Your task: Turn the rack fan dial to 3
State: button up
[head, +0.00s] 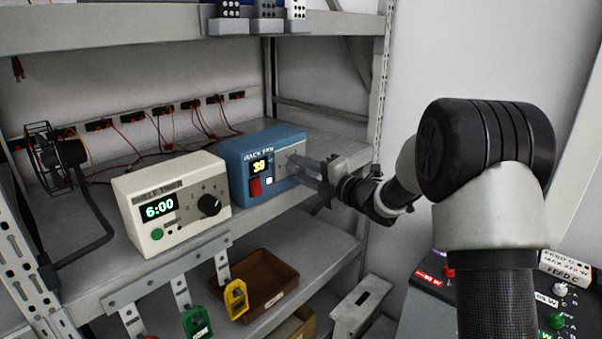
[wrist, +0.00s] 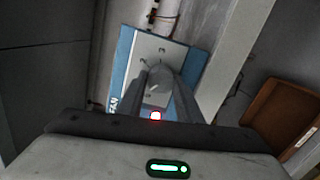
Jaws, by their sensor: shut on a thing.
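The rack fan unit (head: 262,146) is a blue box on the shelf, labelled RACK FAN. It has a small display with yellow digits that I cannot read surely, a red switch (head: 255,187) and a lit button (head: 269,181). My gripper (head: 298,167) reaches in from the right and is shut on its dial. In the wrist view the fan's grey panel (wrist: 152,49) shows numerals, and the grey dial (wrist: 160,76) sits between the fingers. The fingers cover much of the dial, and I cannot tell which number it points to.
A cream shelf timer (head: 170,205) reading 6:00, with a black knob, stands left of the fan unit. A small black desk fan (head: 55,155) is farther left. Coloured tags hang from the front rail below, near a brown bin (head: 262,280).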

jog(key=m+p, duration=0.1)
jog(key=m, duration=0.2)
jog(key=m+p, duration=0.1)
jog(key=m, duration=0.2)
jog(key=shift+w+d+r+g, duration=0.1)
jog(key=shift+r+g, duration=0.1)
jog(key=shift+g, duration=0.2)
jog(key=m+p, duration=0.5)
jog(key=m, duration=0.3)
jog(key=m+g+y+p, duration=0.1)
jog(key=m+p, duration=0.4)
jog(key=m, duration=0.4)
jog(key=shift+w+d+f+y+p, duration=0.1)
jog(key=shift+w+f+y+p, duration=0.05)
jog(key=shift+y+p, duration=0.2)
jog(key=shift+m, duration=0.4)
jog(key=o, duration=1)
jog(key=shift+o, duration=0.2)
jog(key=b+v, duration=0.2)
jog(key=v, duration=1.5)
jog(key=shift+d, duration=0.15)
